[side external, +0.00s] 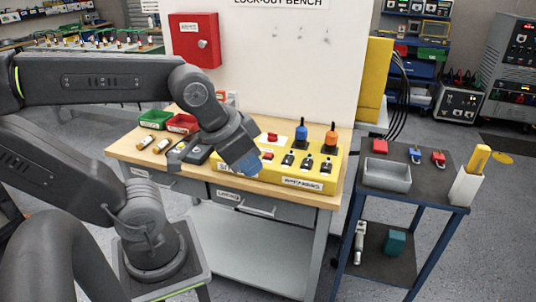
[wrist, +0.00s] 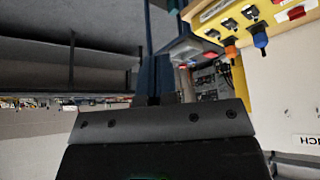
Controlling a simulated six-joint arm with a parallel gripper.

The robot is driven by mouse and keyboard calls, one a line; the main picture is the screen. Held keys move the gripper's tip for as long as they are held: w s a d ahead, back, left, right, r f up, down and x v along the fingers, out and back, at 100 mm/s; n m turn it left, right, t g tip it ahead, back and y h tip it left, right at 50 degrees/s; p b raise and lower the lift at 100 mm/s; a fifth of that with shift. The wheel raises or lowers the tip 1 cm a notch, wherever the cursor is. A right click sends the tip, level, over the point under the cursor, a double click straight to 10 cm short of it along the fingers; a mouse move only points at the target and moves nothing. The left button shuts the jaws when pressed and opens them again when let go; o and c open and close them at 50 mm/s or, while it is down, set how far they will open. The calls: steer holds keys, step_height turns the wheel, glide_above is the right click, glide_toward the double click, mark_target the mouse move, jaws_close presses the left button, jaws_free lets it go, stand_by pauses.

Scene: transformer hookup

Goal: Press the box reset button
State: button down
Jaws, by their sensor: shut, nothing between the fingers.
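A yellow control box (side external: 317,184) sits on the wooden bench, with black switches (side external: 307,163) and upright blue and orange pieces (side external: 301,137) on it. A red button-like part (side external: 272,137) shows on a white plate at its back left. No label lets me tell which part is the reset button. My gripper (side external: 245,165) is shut and empty, pointing down at the box's left end and hiding part of it. Contact cannot be told. The wrist view shows the box (wrist: 243,22) tilted at upper right, with a red part (wrist: 297,12) at its edge.
Green and red bins (side external: 157,118) and brass-coloured cylinders (side external: 152,143) lie on the bench left of my gripper. A red wall box (side external: 194,40) hangs on the white panel. A cart (side external: 425,189) with a grey tray stands at right.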

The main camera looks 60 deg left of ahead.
steer(key=w+a+n+h, duration=0.2)
steer(key=w+n, duration=0.4)
steer(key=w, duration=0.1)
steer(key=n+t, duration=0.3)
steer(key=n, duration=1.6)
glide_above(268, 155)
step_height(268, 155, down, 7)
steer(key=shift+y, duration=0.3)
steer(key=shift+f, duration=4.4)
steer(key=shift+f, duration=0.1)
